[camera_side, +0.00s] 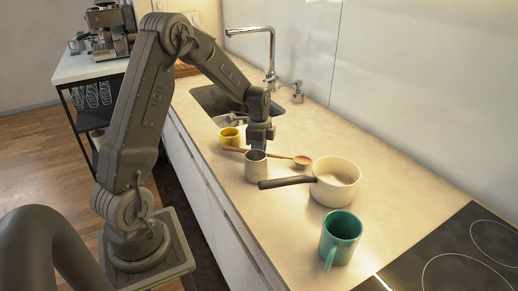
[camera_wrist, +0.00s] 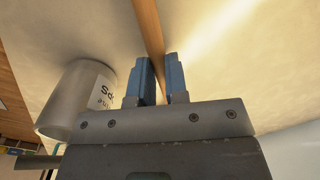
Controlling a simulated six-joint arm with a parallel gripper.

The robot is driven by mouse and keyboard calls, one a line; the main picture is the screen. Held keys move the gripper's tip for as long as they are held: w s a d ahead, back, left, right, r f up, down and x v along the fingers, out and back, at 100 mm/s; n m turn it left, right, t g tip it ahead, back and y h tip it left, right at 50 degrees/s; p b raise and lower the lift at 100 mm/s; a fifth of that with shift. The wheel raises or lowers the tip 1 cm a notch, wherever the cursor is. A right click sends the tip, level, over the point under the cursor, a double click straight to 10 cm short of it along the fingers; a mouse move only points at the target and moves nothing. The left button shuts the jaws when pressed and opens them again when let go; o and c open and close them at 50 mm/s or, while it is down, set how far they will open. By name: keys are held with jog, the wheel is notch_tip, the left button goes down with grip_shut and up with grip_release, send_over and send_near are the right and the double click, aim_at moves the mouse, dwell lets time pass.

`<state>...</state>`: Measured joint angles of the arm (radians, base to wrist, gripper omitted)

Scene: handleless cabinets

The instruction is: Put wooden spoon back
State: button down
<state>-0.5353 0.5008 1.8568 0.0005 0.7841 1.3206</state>
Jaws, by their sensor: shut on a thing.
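The wooden spoon (camera_side: 302,160) has its bowl near the white pot and its handle running left past my gripper (camera_side: 260,145) in the side view. In the wrist view the handle (camera_wrist: 149,28) runs between the two blue fingers of my gripper (camera_wrist: 161,78), which is shut on it. The spoon lies about level, low over the counter; I cannot tell whether it touches. A grey metal container (camera_side: 255,166) stands in front of the handle. It also shows in the wrist view (camera_wrist: 72,97), with a label, left of my fingers.
A white pot (camera_side: 336,181) with a dark handle stands right of the container. A teal mug (camera_side: 341,237) stands near the black cooktop (camera_side: 462,258). A yellow mug (camera_side: 230,137) is by the sink (camera_side: 210,99). Counter behind the pot is clear.

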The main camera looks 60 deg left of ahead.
jog(key=shift+f, duration=0.65)
jog(key=c, duration=1.1)
grip_release()
jog(key=shift+o, duration=0.2)
jog(key=shift+r, duration=0.15)
notch_tip(320, 180, up, 13)
jog(key=s+d+r+n+t, duration=0.1)
jog(key=s+d+r+n, duration=0.1)
jog(key=s+d+r, duration=0.35)
jog(key=s+d+r+n+t, duration=0.2)
jog(key=d, duration=0.7)
jog(key=s+d+f+n+t, duration=0.1)
jog(key=s+d+n+t, duration=0.1)
jog(key=s+d+n, duration=0.3)
jog(key=s+d, duration=0.3)
jog(key=s, duration=0.3)
jog(key=shift+t, duration=0.3)
